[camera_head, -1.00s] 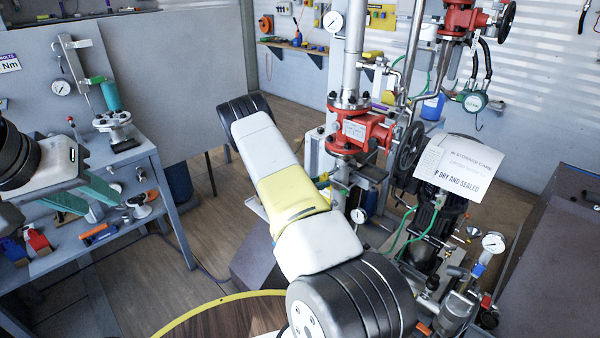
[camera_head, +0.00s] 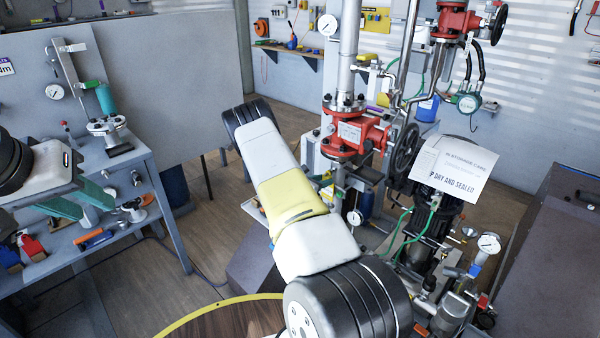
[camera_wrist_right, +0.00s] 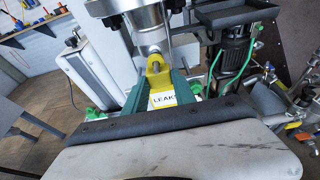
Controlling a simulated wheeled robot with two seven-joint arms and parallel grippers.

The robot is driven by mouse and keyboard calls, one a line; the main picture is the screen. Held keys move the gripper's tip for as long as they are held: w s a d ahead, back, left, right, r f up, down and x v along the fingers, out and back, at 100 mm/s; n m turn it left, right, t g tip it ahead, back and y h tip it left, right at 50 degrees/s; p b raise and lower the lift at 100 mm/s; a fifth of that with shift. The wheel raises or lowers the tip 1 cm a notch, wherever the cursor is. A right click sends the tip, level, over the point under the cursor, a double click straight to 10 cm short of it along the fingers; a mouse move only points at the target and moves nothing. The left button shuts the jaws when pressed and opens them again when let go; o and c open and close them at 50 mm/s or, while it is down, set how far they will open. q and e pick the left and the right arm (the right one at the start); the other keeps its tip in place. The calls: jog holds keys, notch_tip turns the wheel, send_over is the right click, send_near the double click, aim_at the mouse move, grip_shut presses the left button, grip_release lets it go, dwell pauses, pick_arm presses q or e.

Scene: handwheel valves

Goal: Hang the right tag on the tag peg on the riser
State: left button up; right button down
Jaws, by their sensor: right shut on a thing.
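My right gripper (camera_wrist_right: 161,82) is shut on a yellow tag (camera_wrist_right: 159,76) with a white label reading "LEAK". The tag sits between the green fingers, just below a round metal flange (camera_wrist_right: 150,22). A small grey pin-like piece shows at the tag's upper part; I cannot tell whether it is the peg or passes through the tag. In the head view the right gripper and tag are hidden behind my right arm. The riser (camera_head: 350,50) stands above the red valve (camera_head: 352,135). My left gripper (camera_head: 78,205) has its green fingers apart and looks empty, near the bench.
A workbench (camera_head: 150,180) with tools stands at the left. A black handwheel (camera_head: 405,155), a motor with a paper sheet (camera_head: 455,170) and a gauge (camera_head: 489,243) crowd the right. In the wrist view a dark tray (camera_wrist_right: 236,18) is close right of the flange.

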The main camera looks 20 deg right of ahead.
jog(key=shift+d, duration=0.2)
jog(key=c, duration=0.9)
grip_release()
jog(key=shift+w, duration=0.1)
jog(key=shift+c, duration=0.2)
jog(key=v, duration=0.7)
jog(key=shift+a, duration=0.4)
jog(key=shift+r, duration=0.15)
